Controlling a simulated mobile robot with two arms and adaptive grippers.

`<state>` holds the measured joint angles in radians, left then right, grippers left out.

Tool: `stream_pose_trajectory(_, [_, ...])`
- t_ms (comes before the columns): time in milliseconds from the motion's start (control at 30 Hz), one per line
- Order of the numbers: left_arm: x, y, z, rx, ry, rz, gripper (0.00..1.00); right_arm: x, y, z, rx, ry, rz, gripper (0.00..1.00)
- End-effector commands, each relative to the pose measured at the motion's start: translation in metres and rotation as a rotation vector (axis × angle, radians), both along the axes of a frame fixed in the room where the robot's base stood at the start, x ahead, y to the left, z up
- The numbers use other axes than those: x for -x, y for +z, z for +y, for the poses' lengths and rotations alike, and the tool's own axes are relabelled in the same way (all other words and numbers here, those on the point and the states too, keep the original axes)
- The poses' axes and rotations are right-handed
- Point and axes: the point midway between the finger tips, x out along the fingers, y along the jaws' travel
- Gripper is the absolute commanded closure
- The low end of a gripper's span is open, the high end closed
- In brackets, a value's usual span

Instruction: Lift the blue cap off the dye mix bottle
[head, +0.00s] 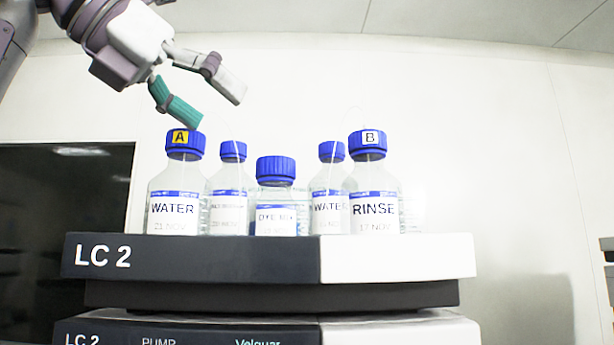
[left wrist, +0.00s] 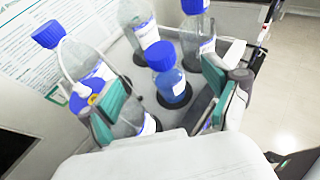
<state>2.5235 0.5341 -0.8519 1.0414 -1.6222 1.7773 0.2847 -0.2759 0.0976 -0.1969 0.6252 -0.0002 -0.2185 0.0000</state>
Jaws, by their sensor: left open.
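The dye mix bottle (head: 276,213) stands in the middle of the bottle group on the tray, with its ribbed blue cap (head: 276,168) on. In the left wrist view the bottle (left wrist: 174,88) holds blue liquid, and its cap (left wrist: 160,55) is on top. My left gripper (head: 212,103) is open and empty, up and to the left of this cap in the head view. In the left wrist view its two fingers (left wrist: 165,105) spread on either side of the dye bottle's lower part in the picture, apart from the cap. My right gripper is in neither view.
Water bottle A (head: 173,190) stands close below the left gripper's teal finger. Rinse bottle B (head: 374,190) and two rear bottles (head: 227,190) (head: 328,190) crowd around. Thin tubes rise from some caps. The tray (head: 190,262) tops the LC 2 stack. Space above the caps at right is free.

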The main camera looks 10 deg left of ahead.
Motion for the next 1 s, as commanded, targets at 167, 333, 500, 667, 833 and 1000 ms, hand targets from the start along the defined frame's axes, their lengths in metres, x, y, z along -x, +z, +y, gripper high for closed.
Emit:
stream_pose_trajectory(167, [-0.026,-0.011,-0.015,-0.005,-0.002,0.004,0.11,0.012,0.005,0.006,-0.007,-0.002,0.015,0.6])
stream_pose_trajectory(333, [-0.053,-0.021,-0.029,-0.003,-0.001,0.004,0.11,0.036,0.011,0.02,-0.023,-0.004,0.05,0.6])
stream_pose_trajectory(500, [-0.066,-0.028,-0.037,-0.003,-0.002,0.002,0.11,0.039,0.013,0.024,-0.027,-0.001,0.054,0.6])
stream_pose_trajectory(667, [-0.077,-0.031,-0.041,-0.003,-0.003,0.003,0.11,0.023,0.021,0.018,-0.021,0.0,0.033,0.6])
stream_pose_trajectory(833, [-0.1,-0.041,-0.051,-0.003,-0.003,0.003,0.11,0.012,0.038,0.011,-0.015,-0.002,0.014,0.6])
stream_pose_trajectory(1000, [-0.111,-0.048,-0.058,0.0,-0.002,0.002,0.11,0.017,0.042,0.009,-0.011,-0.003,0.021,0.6])
